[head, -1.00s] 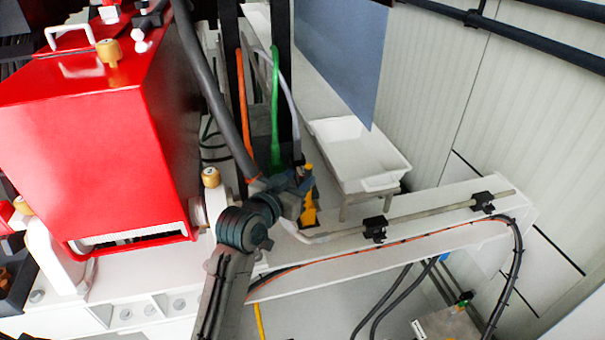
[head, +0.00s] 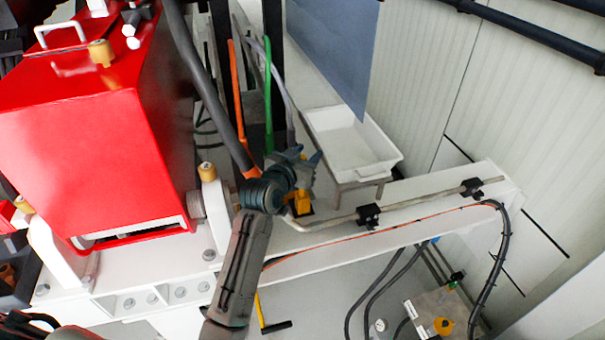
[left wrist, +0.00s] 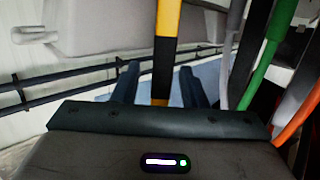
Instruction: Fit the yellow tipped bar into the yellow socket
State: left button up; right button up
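A bar with yellow and black bands (left wrist: 165,55) stands between the two fingers of my left gripper (left wrist: 158,88) in the left wrist view. The fingers are apart, with a gap on each side of the bar. In the head view my left gripper (head: 308,160) is over the white beam, close to the hoses. A yellow piece (head: 300,203) shows just below it, partly hidden by the gripper; I cannot tell whether it is part of the bar or the socket. I cannot make out the yellow socket for certain. My right gripper is not in view.
Orange (head: 236,95), green (head: 268,95) and grey hoses stand close behind the gripper. A white tray (head: 350,145) is to the right. The beam (head: 400,205) carries a pipe in black clamps. A large red housing (head: 80,130) fills the left. A yellow-handled tool (head: 261,310) lies below.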

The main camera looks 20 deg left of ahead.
pick_arm(q)
jog(key=shift+s, duration=0.1)
grip_shut()
jog(key=shift+r, duration=0.1)
